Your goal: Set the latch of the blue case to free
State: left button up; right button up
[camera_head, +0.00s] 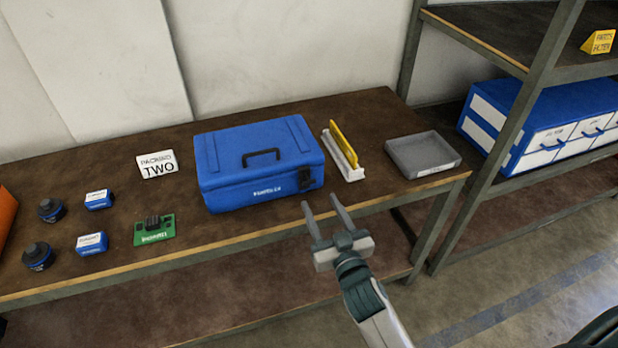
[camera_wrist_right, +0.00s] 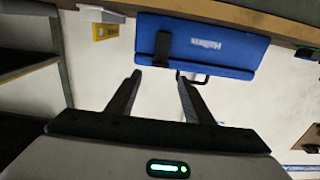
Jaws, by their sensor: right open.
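The blue case (camera_head: 250,180) sits shut on the brown table, its black handle (camera_head: 261,153) on the lid. A dark latch (camera_head: 305,180) is at the right end of its front face. My right gripper (camera_head: 320,199) is open and empty in front of the table's edge, its fingers pointing towards the latch but apart from it. In the right wrist view, the case (camera_wrist_right: 225,45) shows upside down, with the latch (camera_wrist_right: 163,48) just beyond the open fingertips (camera_wrist_right: 159,76). The latch's setting is too small to read. My left gripper is not in view.
Right of the case are a white holder with a yellow piece (camera_head: 343,145) and a grey tray (camera_head: 423,153). Left are a sign (camera_head: 158,164), a green board (camera_head: 154,230) and several small blue and dark items. A shelf rack (camera_head: 545,80) stands at the right.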

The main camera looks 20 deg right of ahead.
aim_at(309, 182)
jog(key=w+p, duration=0.1)
jog(key=w, duration=0.7)
jog(key=shift+w+a+p, duration=0.15)
jog(key=shift+w+p, duration=0.05)
jog(key=shift+p, duration=0.1)
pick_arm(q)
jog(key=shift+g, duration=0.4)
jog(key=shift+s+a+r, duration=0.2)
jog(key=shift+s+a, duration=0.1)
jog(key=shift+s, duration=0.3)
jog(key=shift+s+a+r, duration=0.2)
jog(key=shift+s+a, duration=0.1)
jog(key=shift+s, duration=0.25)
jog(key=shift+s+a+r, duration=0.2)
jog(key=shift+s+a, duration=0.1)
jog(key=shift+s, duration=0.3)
pick_arm(e)
jog(key=shift+w, duration=0.65)
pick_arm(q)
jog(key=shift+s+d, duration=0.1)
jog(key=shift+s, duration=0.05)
pick_arm(e)
grip_shut()
